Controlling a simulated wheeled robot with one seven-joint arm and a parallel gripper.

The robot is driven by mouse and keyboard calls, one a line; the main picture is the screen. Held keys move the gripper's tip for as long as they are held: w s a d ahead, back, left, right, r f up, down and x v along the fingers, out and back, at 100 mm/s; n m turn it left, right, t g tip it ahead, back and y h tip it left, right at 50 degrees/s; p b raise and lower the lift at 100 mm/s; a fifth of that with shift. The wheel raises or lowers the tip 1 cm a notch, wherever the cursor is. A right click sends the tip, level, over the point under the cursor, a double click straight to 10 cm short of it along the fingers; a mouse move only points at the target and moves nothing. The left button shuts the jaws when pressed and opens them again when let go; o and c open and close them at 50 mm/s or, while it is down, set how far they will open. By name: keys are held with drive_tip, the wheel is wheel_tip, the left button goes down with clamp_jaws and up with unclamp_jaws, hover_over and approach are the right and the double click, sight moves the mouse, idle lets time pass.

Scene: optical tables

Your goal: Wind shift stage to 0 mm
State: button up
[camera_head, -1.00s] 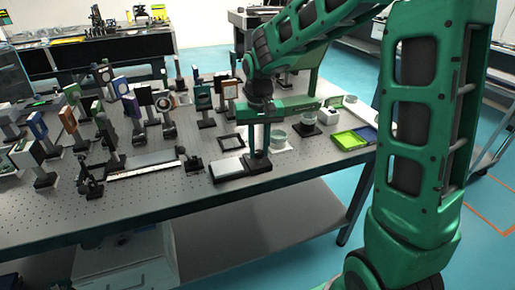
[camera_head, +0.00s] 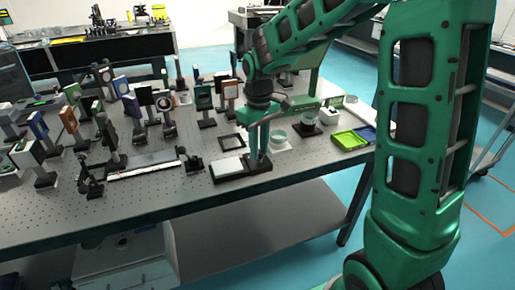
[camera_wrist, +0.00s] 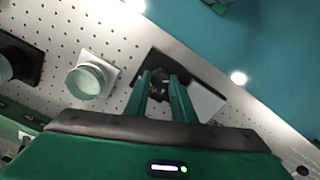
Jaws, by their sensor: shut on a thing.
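The shift stage shows as a dark block (camera_head: 257,166) with a pale plate (camera_head: 228,167) beside it, near the table's front edge. In the wrist view its dark base (camera_wrist: 149,61) and the pale plate (camera_wrist: 205,101) lie beyond my fingers. My gripper (camera_head: 259,156) points down over the dark block. In the wrist view my gripper (camera_wrist: 160,80) has its two green fingers on either side of a small dark knob (camera_wrist: 158,84) and is shut on it. The fingers partly hide the knob, and no scale reading can be made out.
A pale round cup on a white base (camera_head: 280,141) stands just right of the stage, with a darker-based cup (camera_head: 307,126) behind it. A square black frame (camera_head: 233,142) lies behind the plate. Several optics mounts crowd the left.

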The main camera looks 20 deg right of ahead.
drive_tip(key=shift+w+r, duration=0.15)
drive_tip(key=shift+w, duration=0.05)
drive_tip(key=o, duration=0.9)
drive_tip(key=shift+o, duration=0.8)
drive_tip(key=shift+s, duration=0.1)
wheel_tip(320, 180, up, 11)
drive_tip(key=shift+f, duration=0.2)
drive_tip(key=s+d+m, duration=0.5)
drive_tip(key=s+d, duration=0.6)
drive_tip(key=s, duration=0.2)
drive_tip(key=s+d+f+m, duration=0.2)
drive_tip(key=s+f+m, duration=0.1)
drive_tip(key=s, duration=0.5)
drive_tip(key=s+d+f+m, duration=0.3)
drive_tip(key=s, duration=0.6)
drive_tip(key=shift+s+d+f, duration=0.25)
drive_tip(key=shift+d, duration=0.1)
